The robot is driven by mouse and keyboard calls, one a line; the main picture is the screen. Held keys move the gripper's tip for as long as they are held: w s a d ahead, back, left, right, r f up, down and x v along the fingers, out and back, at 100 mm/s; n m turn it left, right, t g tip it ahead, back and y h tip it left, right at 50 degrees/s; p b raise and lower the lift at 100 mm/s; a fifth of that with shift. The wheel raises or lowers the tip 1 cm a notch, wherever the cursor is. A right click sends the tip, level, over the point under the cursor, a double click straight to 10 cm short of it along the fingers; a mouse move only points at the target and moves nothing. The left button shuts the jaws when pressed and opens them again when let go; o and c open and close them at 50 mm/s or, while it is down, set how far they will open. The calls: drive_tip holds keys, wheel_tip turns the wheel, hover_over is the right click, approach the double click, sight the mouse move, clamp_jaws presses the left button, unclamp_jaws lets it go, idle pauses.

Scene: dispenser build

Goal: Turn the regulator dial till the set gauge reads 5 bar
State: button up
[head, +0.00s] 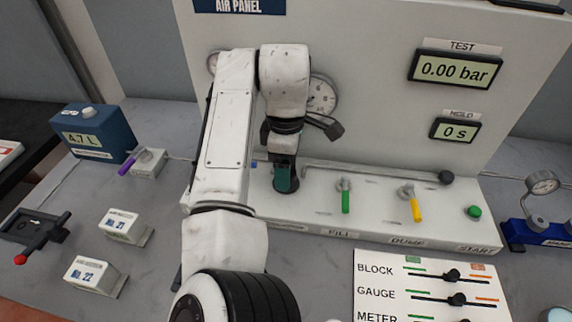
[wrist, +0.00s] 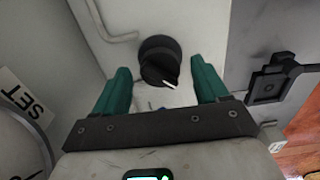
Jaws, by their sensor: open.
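The regulator dial (wrist: 158,58) is a black round knob with a white pointer mark towards its lower right in the wrist view. My gripper (wrist: 161,74) is open, its two green fingers on either side of the dial with visible gaps. A round gauge (head: 322,96) is partly behind my arm in the head view.
A horizontal pipe (head: 375,171), green lever (head: 346,200) and yellow lever (head: 416,207) stand right of my gripper. The TEST display (head: 455,70) reads 0.00 bar. A black bracket (wrist: 272,80) sits right of the fingers. White blocks (head: 122,226) lie left on the bench.

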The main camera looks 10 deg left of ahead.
drive_tip(key=shift+f, duration=0.3)
drive_tip(key=shift+c, duration=0.4)
drive_tip(key=c, duration=1)
drive_tip(key=shift+r+p, duration=0.1)
drive_tip(key=shift+p, duration=0.25)
